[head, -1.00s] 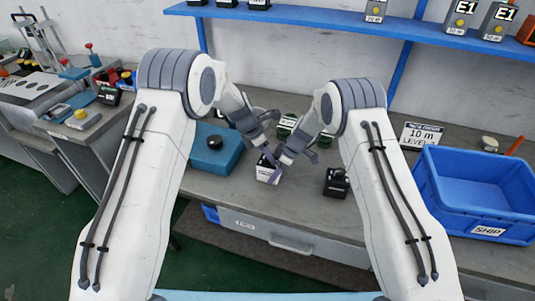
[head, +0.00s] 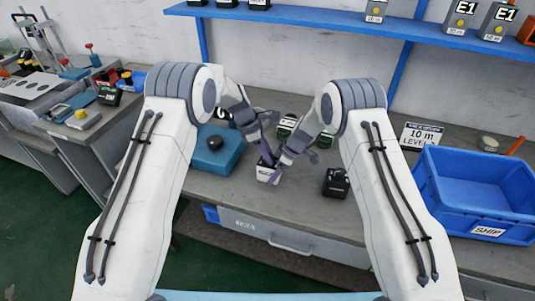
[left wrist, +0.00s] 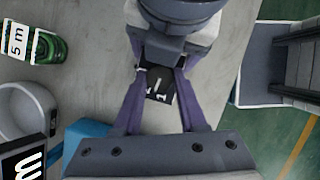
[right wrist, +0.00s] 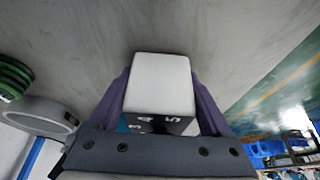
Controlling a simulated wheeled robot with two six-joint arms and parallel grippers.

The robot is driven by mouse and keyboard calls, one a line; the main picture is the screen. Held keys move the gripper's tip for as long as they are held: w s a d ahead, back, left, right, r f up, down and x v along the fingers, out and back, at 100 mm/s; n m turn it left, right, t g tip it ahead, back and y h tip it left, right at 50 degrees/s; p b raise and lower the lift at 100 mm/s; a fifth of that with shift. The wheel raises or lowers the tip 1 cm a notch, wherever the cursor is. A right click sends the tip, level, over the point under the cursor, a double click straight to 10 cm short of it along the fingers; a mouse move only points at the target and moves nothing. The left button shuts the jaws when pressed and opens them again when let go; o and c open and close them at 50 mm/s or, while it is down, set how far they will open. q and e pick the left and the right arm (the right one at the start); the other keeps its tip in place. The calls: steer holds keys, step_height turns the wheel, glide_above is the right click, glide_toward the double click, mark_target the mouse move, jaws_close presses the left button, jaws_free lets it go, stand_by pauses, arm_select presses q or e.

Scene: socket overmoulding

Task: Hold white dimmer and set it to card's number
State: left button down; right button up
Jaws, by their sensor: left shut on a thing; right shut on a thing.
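The white dimmer (head: 268,175) is low over the bench between my two grippers. In the right wrist view its white body (right wrist: 160,82) sits between the purple fingers of my right gripper (head: 281,168), which is shut on it. A dark face with white digits shows on its near side there. My left gripper (head: 264,155) reaches down from above and is shut at the dimmer's dark marked part (left wrist: 160,84). The knob and its setting are hidden or too small to read. The card (head: 422,135) stands at the back right and reads "10 m LEVEL"; its number is unclear.
A black dimmer (head: 336,182) stands just right of the grippers. A teal block with a black knob (head: 215,150) is to the left. Green coils (head: 289,124) lie behind. A blue SHIP bin (head: 478,196) fills the right. A blue shelf (head: 330,20) runs above.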

arm_select(q)
steer(key=m+g, duration=0.1)
steer(key=m, duration=0.2)
steer(key=m+g, duration=0.1)
steer(key=m, duration=0.1)
steer(key=shift+w+m, duration=0.2)
steer(key=shift+m, duration=0.2)
stand_by(0.4)
steer(key=shift+c, duration=2.2)
jaws_free()
steer(key=shift+y, duration=0.3)
steer(key=shift+r, duration=0.1)
steer(key=v, duration=1.2)
steer(key=shift+w+a, duration=0.1)
steer(key=shift+w, duration=0.05)
